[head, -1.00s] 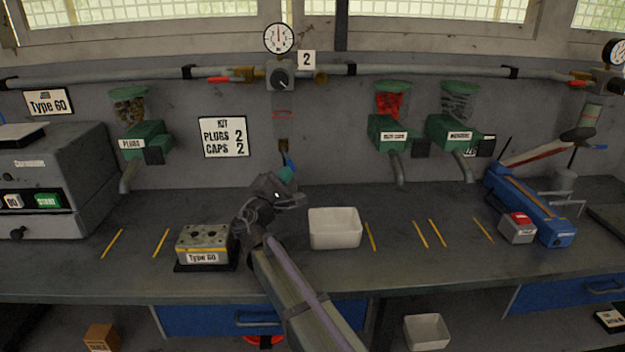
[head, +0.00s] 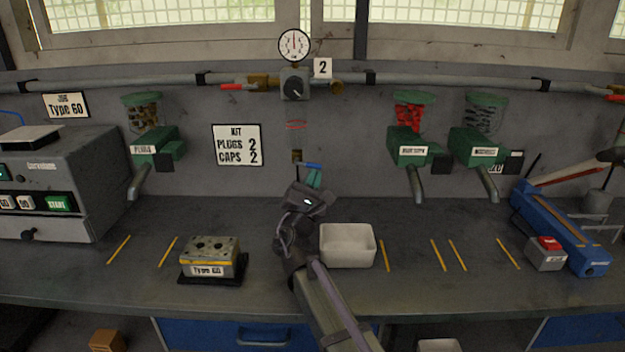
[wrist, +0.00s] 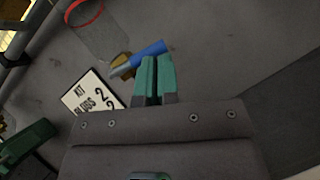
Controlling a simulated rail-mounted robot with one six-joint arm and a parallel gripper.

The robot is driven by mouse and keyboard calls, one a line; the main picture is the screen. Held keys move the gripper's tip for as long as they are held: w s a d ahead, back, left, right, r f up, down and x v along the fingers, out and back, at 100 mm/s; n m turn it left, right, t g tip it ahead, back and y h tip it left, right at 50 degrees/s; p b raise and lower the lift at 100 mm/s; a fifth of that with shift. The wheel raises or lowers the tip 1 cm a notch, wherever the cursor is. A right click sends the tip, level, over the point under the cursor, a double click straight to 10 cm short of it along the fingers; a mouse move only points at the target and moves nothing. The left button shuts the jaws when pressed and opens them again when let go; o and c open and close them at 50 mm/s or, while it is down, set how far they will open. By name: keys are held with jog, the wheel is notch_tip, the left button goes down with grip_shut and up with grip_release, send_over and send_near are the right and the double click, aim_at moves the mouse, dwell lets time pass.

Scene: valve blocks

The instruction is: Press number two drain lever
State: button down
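The blue drain lever (head: 312,166) sticks out to the right from the brass fitting (head: 297,156) under the clear bowl on the wall, below the number 2 sign (head: 322,67). In the wrist view the lever (wrist: 149,53) lies just beyond the fingertips, with its brass and grey end to the left. My gripper (head: 313,177) has teal fingers close together, with only a thin dark gap and nothing seen between them. In the wrist view the gripper (wrist: 157,62) points at the lever; I cannot tell whether the tips touch it.
A pressure gauge (head: 294,45) and regulator (head: 295,85) sit above on the pipe. A white bin (head: 347,246) and Type 60 block (head: 212,258) stand on the bench below. Green dispensers (head: 410,146) hang to the right. The wall around the lever is mostly clear.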

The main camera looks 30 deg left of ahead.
jog(key=shift+w+d+r, duration=0.2)
jog(key=shift+d+r, duration=0.05)
jog(key=shift+r, duration=0.05)
dwell(0.5)
jog(key=s+d+f+b, duration=0.1)
jog(key=s, duration=0.7)
jog(key=s+d+f+b, duration=0.1)
jog(key=s+d, duration=0.1)
jog(key=s, duration=0.6)
jog(key=shift+f, duration=0.25)
jog(key=shift+s, duration=0.1)
